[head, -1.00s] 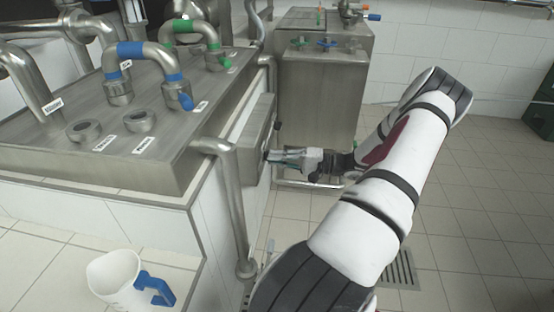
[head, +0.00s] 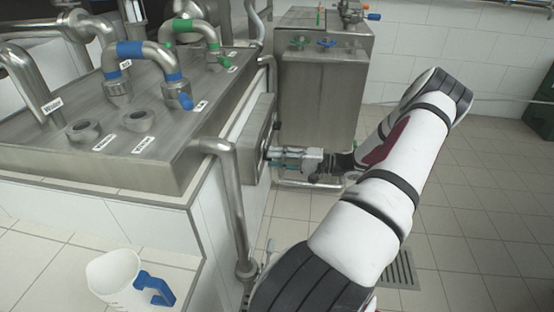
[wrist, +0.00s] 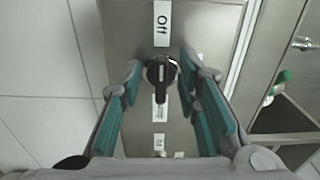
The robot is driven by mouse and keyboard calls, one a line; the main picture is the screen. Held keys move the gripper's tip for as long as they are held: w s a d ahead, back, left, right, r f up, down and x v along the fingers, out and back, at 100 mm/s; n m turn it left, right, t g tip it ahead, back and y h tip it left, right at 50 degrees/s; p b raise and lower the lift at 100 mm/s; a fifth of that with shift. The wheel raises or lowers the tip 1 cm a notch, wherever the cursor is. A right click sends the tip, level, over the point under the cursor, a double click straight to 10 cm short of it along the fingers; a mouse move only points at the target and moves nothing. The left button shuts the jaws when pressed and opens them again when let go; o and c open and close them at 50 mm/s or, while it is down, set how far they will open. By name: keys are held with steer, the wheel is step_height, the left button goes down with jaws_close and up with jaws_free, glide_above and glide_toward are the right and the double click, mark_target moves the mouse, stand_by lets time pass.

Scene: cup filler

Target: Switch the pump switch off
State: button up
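The pump switch (wrist: 160,72) is a black rotary knob on a steel panel in the wrist view. My gripper (wrist: 160,75) is open, with one teal-padded finger on each side of the knob and visible gaps between. In the head view my gripper (head: 272,153) reaches the side panel (head: 258,140) of the steel unit, and its fingertips hide the knob there.
A white jug with a blue handle (head: 118,280) stands on the tiled ledge at the lower left. A bent steel pipe (head: 232,200) runs down near the panel. A steel cabinet (head: 318,100) stands behind my gripper.

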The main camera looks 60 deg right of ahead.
steer(key=v, duration=1.2)
stand_by(0.4)
